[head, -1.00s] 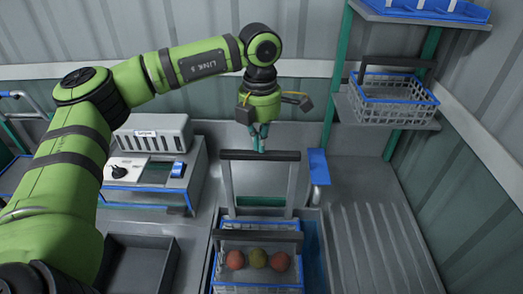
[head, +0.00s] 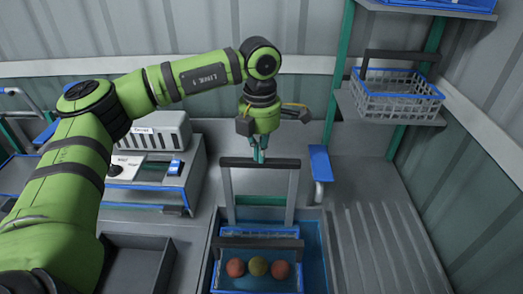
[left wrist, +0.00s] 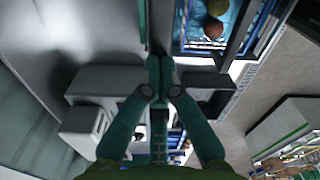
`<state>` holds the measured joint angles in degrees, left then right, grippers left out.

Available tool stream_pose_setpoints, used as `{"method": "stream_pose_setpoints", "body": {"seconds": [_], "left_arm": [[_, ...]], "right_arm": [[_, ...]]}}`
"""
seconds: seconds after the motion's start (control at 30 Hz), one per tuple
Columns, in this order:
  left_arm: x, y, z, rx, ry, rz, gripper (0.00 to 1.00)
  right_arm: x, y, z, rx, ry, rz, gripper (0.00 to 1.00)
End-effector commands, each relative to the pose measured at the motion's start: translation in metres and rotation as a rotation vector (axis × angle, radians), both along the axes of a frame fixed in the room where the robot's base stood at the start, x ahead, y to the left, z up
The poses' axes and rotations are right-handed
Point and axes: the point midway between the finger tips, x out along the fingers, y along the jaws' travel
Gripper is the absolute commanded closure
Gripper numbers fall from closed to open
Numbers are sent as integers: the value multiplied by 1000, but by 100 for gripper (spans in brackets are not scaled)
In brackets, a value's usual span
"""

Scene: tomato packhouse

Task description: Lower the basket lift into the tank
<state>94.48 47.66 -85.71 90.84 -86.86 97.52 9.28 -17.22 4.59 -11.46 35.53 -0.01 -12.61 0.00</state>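The basket lift has a grey upright frame topped by a dark crossbar handle (head: 285,163). A basket (head: 257,291) with a blue rim and a dark handle rides low at its front, inside the tank (head: 316,250) with blue water. Several red and olive tomatoes (head: 258,267) lie in the basket, which also shows in the left wrist view (left wrist: 183,40). My left gripper (head: 260,158) points down at the middle of the crossbar, its teal fingers closed on it. In the left wrist view the fingertips (left wrist: 159,65) come together and hide the grip. My right gripper is out of view.
A grey control box (head: 155,132) stands on a bench at the left. A dark empty tray (head: 140,265) lies left of the tank. A ribbed drainboard (head: 375,245) is clear at the right. Another basket (head: 398,95) sits on a shelf at the right.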

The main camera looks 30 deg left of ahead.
Motion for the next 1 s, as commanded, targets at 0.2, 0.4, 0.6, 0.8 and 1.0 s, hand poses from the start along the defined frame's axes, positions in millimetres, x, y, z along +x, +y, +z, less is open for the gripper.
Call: {"method": "stream_pose_setpoints", "body": {"seconds": [0.2,0.4,0.6,0.8,1.0], "left_arm": [[-1,0,-20,0,4,0,100],[-1,0,-34,1,3,0,100],[-1,0,-48,1,3,0,100],[-1,0,-62,1,4,-1,100],[-1,0,-76,1,4,-1,100]], "right_arm": [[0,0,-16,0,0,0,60],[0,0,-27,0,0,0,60],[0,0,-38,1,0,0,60],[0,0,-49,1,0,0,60],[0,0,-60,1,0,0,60]]}}
